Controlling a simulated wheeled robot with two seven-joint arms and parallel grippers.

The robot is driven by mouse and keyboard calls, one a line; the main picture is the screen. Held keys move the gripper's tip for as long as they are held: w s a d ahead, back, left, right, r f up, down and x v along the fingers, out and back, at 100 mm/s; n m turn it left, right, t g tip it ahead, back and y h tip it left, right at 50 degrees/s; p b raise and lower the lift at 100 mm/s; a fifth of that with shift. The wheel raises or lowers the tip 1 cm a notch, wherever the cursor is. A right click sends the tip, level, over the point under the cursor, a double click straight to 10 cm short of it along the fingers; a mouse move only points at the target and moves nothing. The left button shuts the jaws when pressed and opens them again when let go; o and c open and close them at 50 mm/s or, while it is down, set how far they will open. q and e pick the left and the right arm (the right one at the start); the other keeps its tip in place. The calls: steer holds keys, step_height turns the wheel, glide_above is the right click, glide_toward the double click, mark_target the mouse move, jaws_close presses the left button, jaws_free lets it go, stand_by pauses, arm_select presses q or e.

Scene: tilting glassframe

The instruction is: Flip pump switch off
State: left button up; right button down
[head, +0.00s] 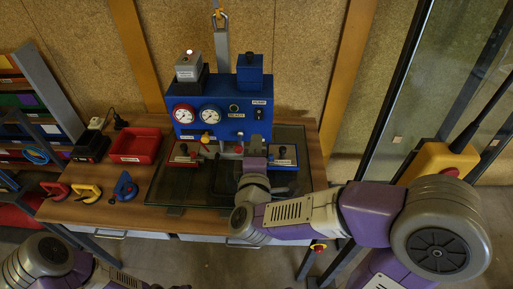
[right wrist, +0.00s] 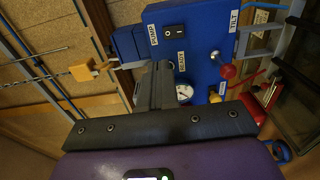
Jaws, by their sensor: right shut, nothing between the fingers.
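The pump switch (head: 259,114) is a small black rocker under the PUMP label, at the right of the blue control box's front (head: 222,131). In the right wrist view the switch (right wrist: 174,30) shows clearly with pale marks on its two halves; I cannot tell which half is pressed. My right gripper (head: 256,142) is shut and empty, a little below the switch in the head view. In the right wrist view its dark fingers (right wrist: 156,80) are together, pointing at the panel, with the switch beyond their tips. My left gripper is out of view; only my left arm shows.
Two round gauges (head: 197,115) and a red-knobbed lever (head: 205,138) are on the box. A glass plate (head: 165,187) lies on the wooden table. A red bin (head: 135,146) and suction cups (head: 86,193) sit at left. A glass pane stands at right.

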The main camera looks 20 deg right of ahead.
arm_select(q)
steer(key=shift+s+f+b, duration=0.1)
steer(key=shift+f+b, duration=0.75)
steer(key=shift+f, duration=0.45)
arm_select(e)
steer(key=shift+v, duration=1.05)
steer(key=shift+r, duration=0.1)
steer(key=shift+d, duration=0.1)
